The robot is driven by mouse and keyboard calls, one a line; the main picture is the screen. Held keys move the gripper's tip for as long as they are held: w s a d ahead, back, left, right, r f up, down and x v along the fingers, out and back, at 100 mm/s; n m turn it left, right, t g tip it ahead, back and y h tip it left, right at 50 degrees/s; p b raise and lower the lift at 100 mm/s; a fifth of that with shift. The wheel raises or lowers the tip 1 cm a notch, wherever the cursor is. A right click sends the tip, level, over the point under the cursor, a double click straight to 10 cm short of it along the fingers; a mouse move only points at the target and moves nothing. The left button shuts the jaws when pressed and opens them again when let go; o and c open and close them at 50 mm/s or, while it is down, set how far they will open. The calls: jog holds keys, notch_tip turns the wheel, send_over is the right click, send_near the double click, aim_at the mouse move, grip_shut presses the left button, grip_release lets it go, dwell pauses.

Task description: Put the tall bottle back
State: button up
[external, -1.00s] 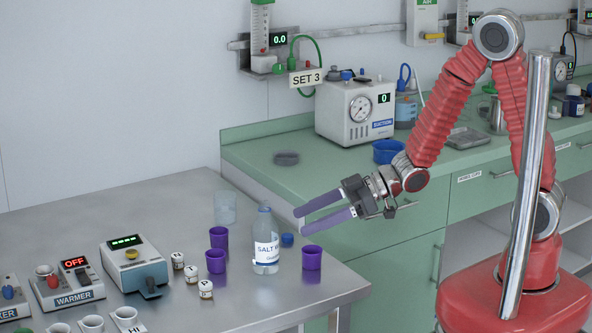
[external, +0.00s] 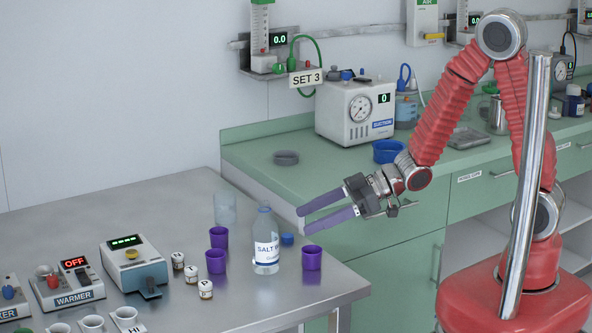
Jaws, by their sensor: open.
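The tall bottle (external: 265,240) is clear with a white label reading "SALT". It stands upright on the metal table (external: 190,215), among purple cups. My gripper (external: 302,221) is open and empty, its two purple fingers pointing left toward the bottle. In the picture the fingertips are just right of the bottle's upper part, with a visible gap. How far apart they are in depth I cannot tell.
Purple cups stand right (external: 312,257) and left (external: 217,261) of the bottle. A blue cap (external: 287,239) lies behind it, and a clear beaker (external: 225,208) stands farther back. A warmer (external: 73,285) and small jars are left. A green counter (external: 330,185) is behind.

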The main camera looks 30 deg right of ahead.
jog(key=w+d+r+m+t+h, duration=0.2)
jog(key=w+d+r+m+h, duration=0.1)
jog(key=d, duration=0.5)
jog(key=w+d+r+m+t+h, duration=0.1)
jog(key=w+d+r+m+h, duration=0.2)
jog(key=d, duration=0.6)
jog(key=w+d+r+m+t+h, duration=0.2)
jog(key=w+d+r+h, duration=0.15)
jog(key=d, duration=0.45)
jog(key=s+d+r+m+g+h, duration=0.1)
jog(key=s+d+r+m+g, duration=0.1)
jog(key=s+d, duration=0.4)
jog(key=s+d+r+m+g+h, duration=0.2)
jog(key=s+d, duration=0.3)
jog(key=s, duration=0.7)
jog(key=shift+s+d+m, duration=0.35)
jog(key=shift+s+m, duration=0.05)
jog(key=shift+m, duration=0.4)
